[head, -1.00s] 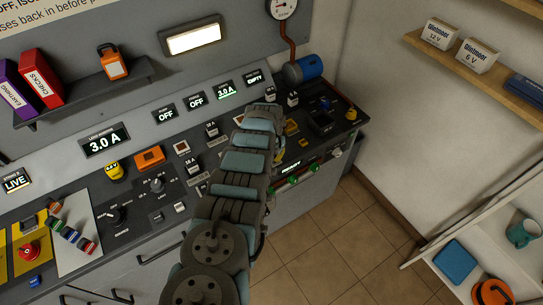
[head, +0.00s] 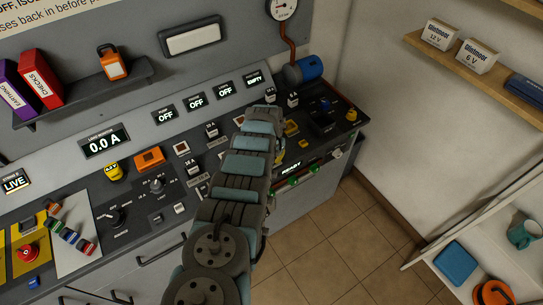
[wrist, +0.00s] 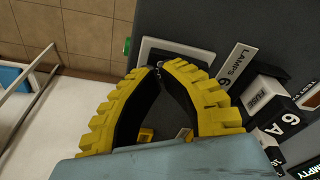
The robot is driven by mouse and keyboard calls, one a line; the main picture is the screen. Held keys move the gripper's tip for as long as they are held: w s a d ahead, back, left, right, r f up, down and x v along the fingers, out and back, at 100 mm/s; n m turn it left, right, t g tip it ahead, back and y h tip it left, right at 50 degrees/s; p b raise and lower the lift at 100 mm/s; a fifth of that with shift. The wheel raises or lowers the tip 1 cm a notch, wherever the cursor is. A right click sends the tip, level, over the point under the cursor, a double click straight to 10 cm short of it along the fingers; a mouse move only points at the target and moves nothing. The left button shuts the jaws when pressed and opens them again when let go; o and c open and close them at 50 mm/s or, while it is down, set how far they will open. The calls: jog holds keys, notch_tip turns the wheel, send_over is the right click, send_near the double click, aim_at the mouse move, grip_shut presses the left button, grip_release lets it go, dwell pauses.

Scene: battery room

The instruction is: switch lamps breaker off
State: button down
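In the wrist view the lamps label (wrist: 235,66) sits beside a pale-framed breaker plate (wrist: 190,50) on the dark panel. My gripper (wrist: 159,68) has yellow ribbed fingers whose tips meet over this plate. The breaker's lever is hidden behind the fingers, so I cannot tell its position or whether the tips touch it. In the head view my arm covers that part of the panel, and only a bit of yellow finger (head: 291,127) shows. The lamps display (head: 227,90) reads OFF, and the wall lamp (head: 192,37) is dark.
A black-and-white 6 A fuse block (wrist: 280,112) stands right beside the fingers. The load monitor (head: 105,141) reads 0.0 A. The other two displays read OFF. A blue cylinder (head: 306,69) and a gauge pipe (head: 290,42) stand at the back right. The floor (head: 345,235) is clear.

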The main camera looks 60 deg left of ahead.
jog(key=shift+r+p, duration=3.1)
jog(key=shift+r, duration=0.25)
jog(key=shift+w+f, duration=0.1)
jog(key=shift+w, duration=0.05)
